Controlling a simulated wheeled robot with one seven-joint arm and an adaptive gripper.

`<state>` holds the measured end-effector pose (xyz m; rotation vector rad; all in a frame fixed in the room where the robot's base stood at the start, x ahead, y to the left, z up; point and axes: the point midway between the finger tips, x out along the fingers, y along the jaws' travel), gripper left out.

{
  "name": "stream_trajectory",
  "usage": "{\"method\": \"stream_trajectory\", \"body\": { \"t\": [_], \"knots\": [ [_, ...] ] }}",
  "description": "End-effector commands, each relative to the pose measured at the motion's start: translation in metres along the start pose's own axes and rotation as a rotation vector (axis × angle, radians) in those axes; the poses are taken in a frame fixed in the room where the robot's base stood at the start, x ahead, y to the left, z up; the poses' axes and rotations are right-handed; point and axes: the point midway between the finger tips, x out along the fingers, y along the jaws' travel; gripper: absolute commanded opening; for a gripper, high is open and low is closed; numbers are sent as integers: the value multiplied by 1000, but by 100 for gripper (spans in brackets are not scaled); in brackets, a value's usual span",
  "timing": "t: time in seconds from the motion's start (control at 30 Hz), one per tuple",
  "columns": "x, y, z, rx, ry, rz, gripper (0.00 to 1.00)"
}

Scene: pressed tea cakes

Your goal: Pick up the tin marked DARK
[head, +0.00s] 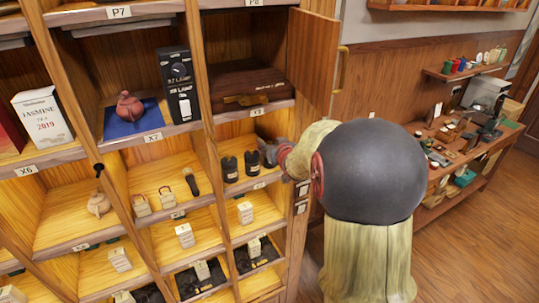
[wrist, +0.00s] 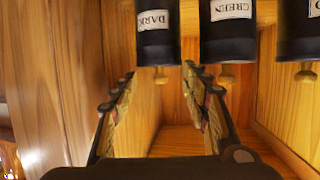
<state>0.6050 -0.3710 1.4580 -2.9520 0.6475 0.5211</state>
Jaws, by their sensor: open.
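The DARK tin (wrist: 158,30) is black with a white label and a small knob. It appears upside down at the top of the wrist view. My gripper (wrist: 158,76) is open, its two fingers apart on either side of the knob end, with nothing visibly held. Whether the fingers touch the tin is unclear. In the head view my gripper (head: 268,153) reaches into the shelf compartment from the right and hides the spot where the DARK tin seems to stand.
A second black tin, labelled like GREEN (wrist: 228,30), stands close beside the DARK one, and a third tin (wrist: 300,32) is farther right. A wooden side wall (wrist: 60,70) is left of my fingers. An open cabinet door (head: 312,60) hangs above my arm.

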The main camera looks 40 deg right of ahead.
Motion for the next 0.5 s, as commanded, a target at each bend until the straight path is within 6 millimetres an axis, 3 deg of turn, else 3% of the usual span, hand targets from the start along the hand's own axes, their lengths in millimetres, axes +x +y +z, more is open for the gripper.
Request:
{"method": "stream_trajectory", "body": {
  "t": [0.17,0.4,0.5],
  "knots": [
    [14,0,0,0,-1,0,46],
    [15,0,0,0,0,0,46],
    [15,0,0,0,-1,0,41]
  ]
}}
